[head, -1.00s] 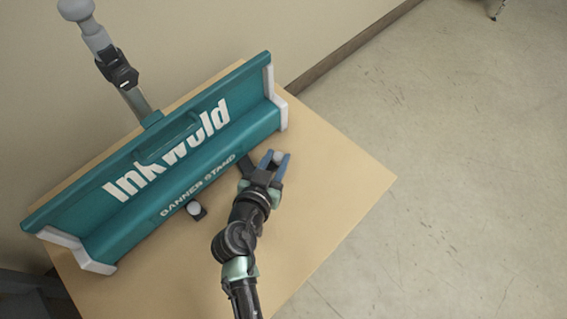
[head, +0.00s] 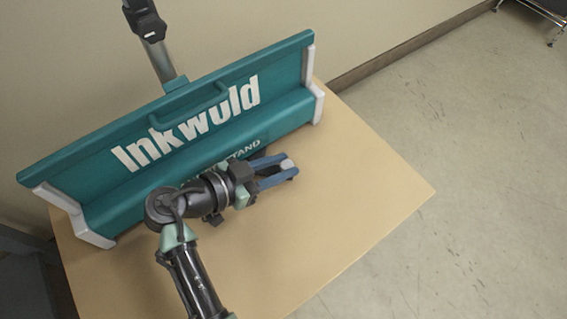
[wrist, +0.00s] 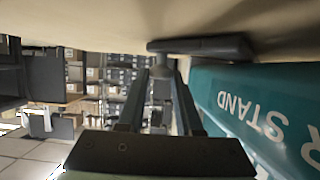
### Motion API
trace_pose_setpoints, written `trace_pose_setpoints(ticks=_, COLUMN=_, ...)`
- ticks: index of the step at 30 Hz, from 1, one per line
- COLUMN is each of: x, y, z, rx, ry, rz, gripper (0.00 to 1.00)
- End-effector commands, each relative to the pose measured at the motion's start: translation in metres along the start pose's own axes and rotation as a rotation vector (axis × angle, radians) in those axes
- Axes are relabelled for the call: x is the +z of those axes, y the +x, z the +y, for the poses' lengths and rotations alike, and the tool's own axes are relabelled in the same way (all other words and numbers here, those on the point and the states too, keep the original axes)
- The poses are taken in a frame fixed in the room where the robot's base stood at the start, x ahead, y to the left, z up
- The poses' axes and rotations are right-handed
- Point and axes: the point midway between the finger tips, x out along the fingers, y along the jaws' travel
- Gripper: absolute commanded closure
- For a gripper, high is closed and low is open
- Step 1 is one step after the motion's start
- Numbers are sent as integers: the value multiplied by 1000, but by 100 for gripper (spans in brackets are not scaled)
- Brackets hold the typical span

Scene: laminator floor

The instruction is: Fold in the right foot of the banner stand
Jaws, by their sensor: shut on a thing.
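The teal banner stand (head: 105,205) lies along the wooden table top, its lettered face towards me. My gripper (head: 291,170) is at its front, right of the middle, pointing right and roughly along the stand. The knob also shows between the fingers in the wrist view (wrist: 161,84). The foot's dark bar (wrist: 208,47) lies close beside the stand there. In the head view the fingers hide most of that foot. My arm covers part of the lettering and the left foot.
The wooden table top (head: 370,195) is clear to the right and in front. Open floor (head: 480,150) lies beyond its right edge. The wall (head: 260,25) stands close behind the stand. A grey pole (head: 160,60) rises behind it.

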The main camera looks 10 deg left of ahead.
Motion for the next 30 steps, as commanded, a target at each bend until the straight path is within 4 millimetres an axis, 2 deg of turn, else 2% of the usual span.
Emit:
trace_pose_setpoints(ticks=10, x=1, y=0, z=0, rx=1, ry=0, rz=-2, gripper=100)
trace_pose_setpoints(ticks=11, x=1, y=0, z=0, rx=1, ry=0, rz=-2, gripper=62)
trace_pose_setpoints(ticks=15, x=1, y=0, z=0, rx=1, ry=0, rz=-2, gripper=37)
trace_pose_setpoints(ticks=25, x=0, y=-2, z=0, rx=0, ry=-1, rz=-1, gripper=37)
trace_pose_setpoints(ticks=30, x=-2, y=-23, z=-1, rx=-3, ry=-2, rz=-2, gripper=37)
